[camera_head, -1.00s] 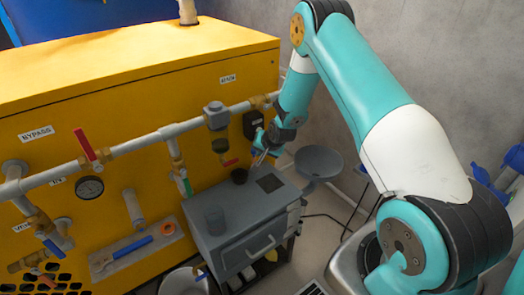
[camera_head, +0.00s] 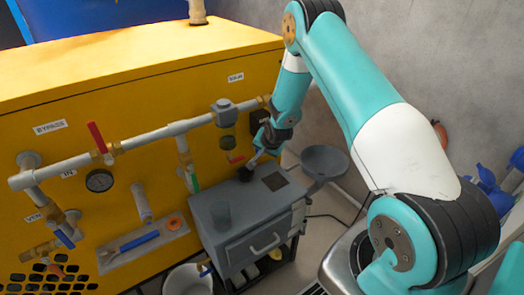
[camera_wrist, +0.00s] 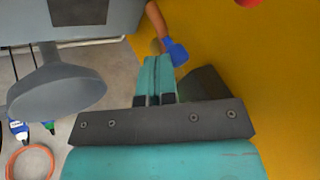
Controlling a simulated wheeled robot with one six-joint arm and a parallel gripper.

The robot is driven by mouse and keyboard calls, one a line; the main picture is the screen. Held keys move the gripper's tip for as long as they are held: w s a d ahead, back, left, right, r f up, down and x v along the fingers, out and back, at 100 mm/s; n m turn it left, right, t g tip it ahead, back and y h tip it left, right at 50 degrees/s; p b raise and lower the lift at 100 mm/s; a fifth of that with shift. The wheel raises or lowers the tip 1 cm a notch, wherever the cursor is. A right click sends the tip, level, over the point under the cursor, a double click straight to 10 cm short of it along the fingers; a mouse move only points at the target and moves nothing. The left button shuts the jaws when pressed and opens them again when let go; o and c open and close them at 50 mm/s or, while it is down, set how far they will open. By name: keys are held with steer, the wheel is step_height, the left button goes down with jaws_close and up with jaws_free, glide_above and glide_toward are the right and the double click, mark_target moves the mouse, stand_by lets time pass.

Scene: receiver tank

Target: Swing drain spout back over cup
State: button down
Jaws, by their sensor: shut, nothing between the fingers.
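My gripper (camera_head: 254,163) is shut and empty, low at the yellow machine's right end, above the back of a grey cabinet. Its closed fingertips show in the wrist view (camera_wrist: 158,58). A copper-coloured pipe (camera_wrist: 156,18) with a blue end piece (camera_wrist: 177,53), perhaps the drain spout, lies just beyond and beside the fingertips; contact cannot be told. A small dark round cup-like thing (camera_head: 245,174) sits at the cabinet's back edge, just under my gripper. I cannot tell whether it is the task's cup.
The grey cabinet (camera_head: 247,218) stands before the yellow machine (camera_head: 130,88). Pipes with valve handles run along the machine.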

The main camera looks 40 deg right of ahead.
steer(key=shift+w+a+f+b, duration=0.1)
steer(key=shift+w+a+b, duration=0.4)
steer(key=shift+w+a, duration=0.4)
steer(key=shift+w+a+b, duration=0.55)
steer(key=shift+w+a, duration=0.05)
steer(key=shift+w, duration=0.55)
steer(key=shift+s+a, duration=0.1)
steer(key=s+a+r+p, duration=0.1)
steer(key=s+a+r, duration=0.4)
steer(key=s+r, duration=0.3)
steer(key=shift+r, duration=0.3)
